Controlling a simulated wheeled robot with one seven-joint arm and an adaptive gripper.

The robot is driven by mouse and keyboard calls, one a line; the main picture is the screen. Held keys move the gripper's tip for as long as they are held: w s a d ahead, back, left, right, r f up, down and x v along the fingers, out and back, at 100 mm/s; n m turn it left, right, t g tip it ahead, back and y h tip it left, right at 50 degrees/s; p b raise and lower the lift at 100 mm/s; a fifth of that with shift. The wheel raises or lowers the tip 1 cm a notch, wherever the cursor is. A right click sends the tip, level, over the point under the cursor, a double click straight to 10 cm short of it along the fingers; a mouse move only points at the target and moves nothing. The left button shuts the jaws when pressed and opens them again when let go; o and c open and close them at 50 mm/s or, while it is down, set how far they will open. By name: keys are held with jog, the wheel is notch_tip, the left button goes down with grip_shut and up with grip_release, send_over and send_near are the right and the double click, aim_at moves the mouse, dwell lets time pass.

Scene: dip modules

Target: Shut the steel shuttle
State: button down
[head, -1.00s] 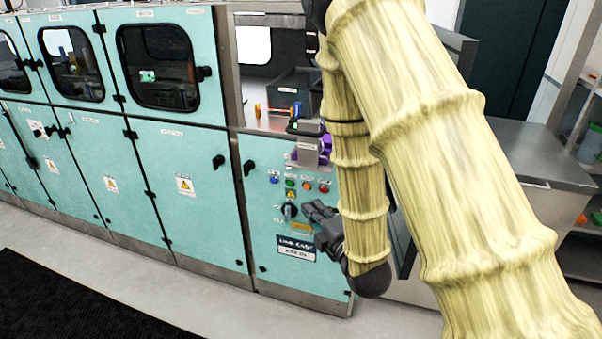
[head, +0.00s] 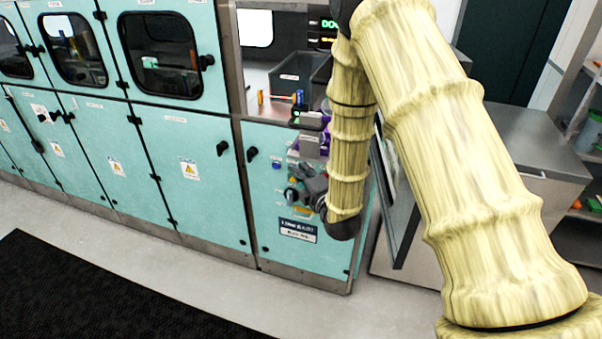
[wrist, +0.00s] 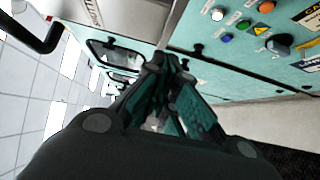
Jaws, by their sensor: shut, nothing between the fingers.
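A grey steel block with a label (head: 309,140), which looks like the steel shuttle, juts from the teal machine above the control panel, beside a purple part (head: 325,143). A labelled steel surface at the top of the wrist view (wrist: 125,12) may be the same part; I cannot tell. I see no contact with the block.
Buttons (wrist: 242,24) and a black knob (wrist: 278,44) stand out from the panel. Dark bins (head: 291,73) and small coloured items sit in the open bay above. A black bar handle (wrist: 35,38) shows in the wrist view. The floor in front is clear to the black mat (head: 90,295).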

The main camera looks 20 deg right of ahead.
jog(key=shift+w+d, duration=0.4)
jog(key=shift+w, duration=0.2)
jog(key=shift+w+d, duration=0.1)
jog(key=w+d+b, duration=0.2)
jog(key=w+d, duration=0.1)
jog(key=w, duration=0.1)
jog(key=w+d+b, duration=0.3)
jog(key=w, duration=0.1)
jog(key=w+d+b, duration=0.3)
jog(key=w, duration=0.2)
jog(key=shift+w+f, duration=0.1)
jog(key=shift+w+d+b, duration=0.4)
jog(key=shift+w+d, duration=0.05)
jog(key=shift+w, duration=0.3)
jog(key=shift+r, duration=0.2)
